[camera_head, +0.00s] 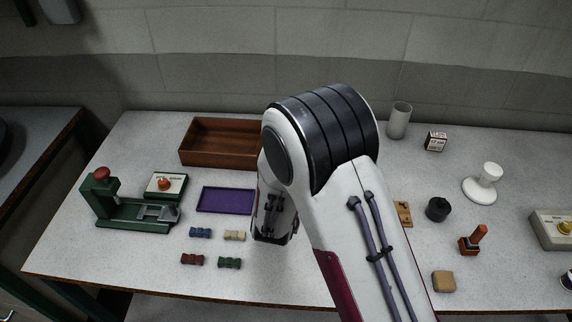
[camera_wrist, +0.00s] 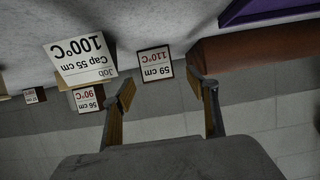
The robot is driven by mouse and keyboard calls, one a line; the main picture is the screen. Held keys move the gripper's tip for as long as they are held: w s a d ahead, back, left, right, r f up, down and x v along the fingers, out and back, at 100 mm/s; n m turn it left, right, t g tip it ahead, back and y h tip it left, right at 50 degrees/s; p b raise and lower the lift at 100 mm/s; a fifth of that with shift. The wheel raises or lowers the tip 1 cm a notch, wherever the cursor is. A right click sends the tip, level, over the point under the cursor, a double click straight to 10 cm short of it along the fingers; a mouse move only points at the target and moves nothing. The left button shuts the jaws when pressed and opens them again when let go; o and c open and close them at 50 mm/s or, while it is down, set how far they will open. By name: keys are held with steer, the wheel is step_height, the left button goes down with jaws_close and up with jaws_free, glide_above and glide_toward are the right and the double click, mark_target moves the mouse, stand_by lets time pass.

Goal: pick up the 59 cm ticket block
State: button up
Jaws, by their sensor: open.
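The 59 cm ticket block (camera_wrist: 155,66), a brown block with a white face reading 59 cm and 110°C, shows upside down in the wrist view. In that view it lies between the lines of my two fingers, beyond their tips. My gripper (camera_wrist: 164,90) is open, with nothing between its fingers. In the head view my arm covers the middle of the table, and I cannot make out the 59 cm block there. A larger Cap 55 cm job card (camera_wrist: 82,60) and a 56 cm block (camera_wrist: 88,98) stand left of it in the wrist view.
Another small ticket block (camera_wrist: 35,96) is farther left. A brown wooden tray (camera_head: 192,150) and a purple tray (camera_head: 226,200) lie left of my arm. A green press (camera_head: 125,212) stands at far left. A grey cup (camera_head: 399,121) and white stand (camera_head: 484,184) are on the right.

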steer(key=shift+w, duration=0.15)
steer(key=shift+w+d+f, duration=0.15)
steer(key=shift+w, duration=0.75)
steer(key=shift+w+d+f, duration=0.1)
steer(key=shift+w+f, duration=0.05)
steer(key=shift+w, duration=0.75)
steer(key=shift+x, duration=0.8)
steer(key=c, duration=1.2)
